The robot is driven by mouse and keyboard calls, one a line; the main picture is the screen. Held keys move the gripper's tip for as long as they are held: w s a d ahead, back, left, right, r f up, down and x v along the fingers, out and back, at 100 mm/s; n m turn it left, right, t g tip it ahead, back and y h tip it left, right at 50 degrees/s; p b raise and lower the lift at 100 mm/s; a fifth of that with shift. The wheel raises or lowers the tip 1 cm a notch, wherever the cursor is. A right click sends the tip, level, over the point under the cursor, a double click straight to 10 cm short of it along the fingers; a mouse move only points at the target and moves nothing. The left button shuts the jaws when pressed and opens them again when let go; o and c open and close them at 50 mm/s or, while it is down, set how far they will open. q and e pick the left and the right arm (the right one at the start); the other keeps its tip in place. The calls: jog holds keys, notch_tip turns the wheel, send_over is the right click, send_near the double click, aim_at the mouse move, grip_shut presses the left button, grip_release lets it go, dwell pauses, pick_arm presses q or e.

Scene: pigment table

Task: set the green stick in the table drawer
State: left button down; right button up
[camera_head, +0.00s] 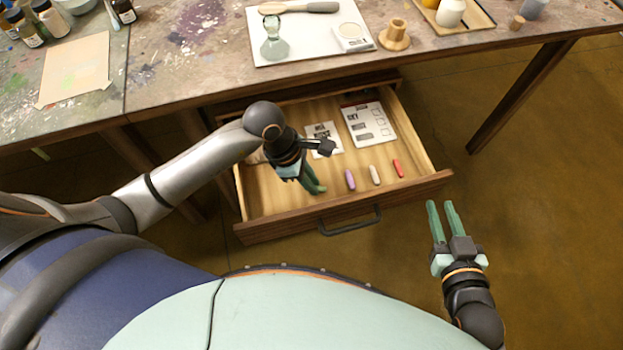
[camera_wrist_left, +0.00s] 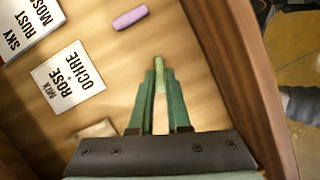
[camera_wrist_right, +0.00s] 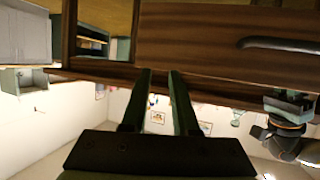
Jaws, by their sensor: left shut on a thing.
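The table drawer (camera_head: 270,203) is pulled open below the table edge. My left gripper (camera_head: 316,184) points down inside it, near its front wall. In the left wrist view its fingers (camera_wrist_left: 158,88) are shut on the green stick (camera_wrist_left: 158,63), whose pale green end sticks out between the fingertips. The stick is over the wooden drawer floor; I cannot tell whether it touches. The rest of it is hidden by the fingers. My right gripper (camera_head: 443,206) is open and empty, outside the drawer to the right; its fingers (camera_wrist_right: 158,80) are apart in the right wrist view.
In the drawer lie a purple stick (camera_head: 350,180), a whitish stick (camera_head: 375,175) and a red stick (camera_head: 398,168), with a printed card (camera_head: 325,138) and a larger sheet (camera_head: 369,124) behind. The drawer handle (camera_head: 350,222) juts out in front. The tabletop (camera_head: 190,65) overhangs the drawer's back.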

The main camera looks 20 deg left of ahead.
pick_arm(q)
jog(key=c, duration=0.9)
grip_release()
pick_arm(e)
jog(key=shift+w+r, duration=0.1)
jog(key=shift+r, duration=0.1)
pick_arm(q)
jog(key=shift+r, duration=0.15)
jog(key=p+v, duration=0.1)
jog(key=v, duration=0.4)
jog(key=shift+a+r+p, duration=0.1)
jog(key=shift+r+p, duration=0.15)
jog(key=shift+p, duration=0.1)
jog(key=p+v, duration=0.1)
jog(key=v, duration=0.5)
jog(key=shift+a+r, duration=0.1)
jog(key=shift+r, duration=0.1)
pick_arm(e)
jog(key=s+f+m+g, duration=0.1)
jog(key=s+f+g, duration=0.3)
jog(key=f, duration=0.3)
jog(key=shift+s+a+f+h, duration=0.25)
jog(key=shift+s+f+h, duration=0.1)
jog(key=shift+s, duration=0.55)
